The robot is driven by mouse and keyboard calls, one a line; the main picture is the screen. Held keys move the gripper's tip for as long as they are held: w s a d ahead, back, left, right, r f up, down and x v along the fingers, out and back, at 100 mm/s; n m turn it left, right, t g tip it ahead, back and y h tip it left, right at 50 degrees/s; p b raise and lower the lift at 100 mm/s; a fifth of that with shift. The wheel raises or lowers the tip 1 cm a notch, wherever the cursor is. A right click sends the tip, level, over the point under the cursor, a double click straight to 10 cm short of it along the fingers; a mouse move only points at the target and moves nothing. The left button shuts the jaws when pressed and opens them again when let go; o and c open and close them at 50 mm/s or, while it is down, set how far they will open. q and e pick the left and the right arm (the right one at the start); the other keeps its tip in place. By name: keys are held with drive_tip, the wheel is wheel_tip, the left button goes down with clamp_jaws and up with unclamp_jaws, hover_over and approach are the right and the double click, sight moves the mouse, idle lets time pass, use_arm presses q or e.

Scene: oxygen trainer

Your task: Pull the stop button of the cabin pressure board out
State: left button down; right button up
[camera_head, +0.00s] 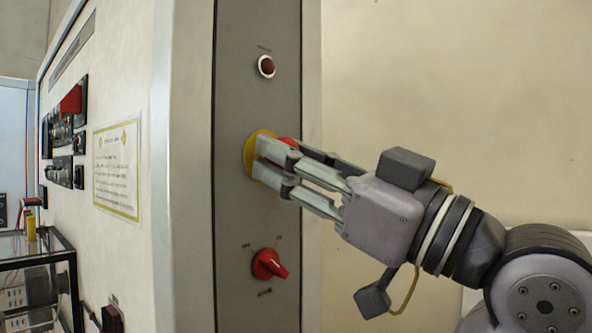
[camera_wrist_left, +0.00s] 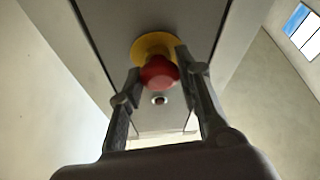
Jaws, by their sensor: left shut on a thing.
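The stop button is a red mushroom knob (camera_head: 288,142) on a round yellow base (camera_head: 250,151), set in the middle of a grey upright panel. My left gripper (camera_head: 277,153) reaches it from the right in the head view, and its fingers cover most of the knob. In the left wrist view, the red knob (camera_wrist_left: 158,72) sits between the two fingers of the gripper (camera_wrist_left: 157,76), in front of the yellow base (camera_wrist_left: 153,45). The gripper is shut on the knob. My right gripper is not in view.
The grey panel (camera_head: 230,215) also bears a red round lamp or button (camera_head: 266,66) above and a red rotary knob (camera_head: 269,264) below. A white face with switches and a yellow-framed notice (camera_head: 117,168) is at left. A bare wall lies to the right.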

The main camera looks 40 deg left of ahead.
use_arm(q)
drive_tip(key=c, duration=1.6)
unclamp_jaws()
drive_tip(key=o, duration=0.4)
drive_tip(key=shift+d, duration=0.35)
drive_tip(key=shift+o, duration=0.4)
drive_tip(key=shift+a, duration=0.2)
wheel_tip(320, 180, up, 10)
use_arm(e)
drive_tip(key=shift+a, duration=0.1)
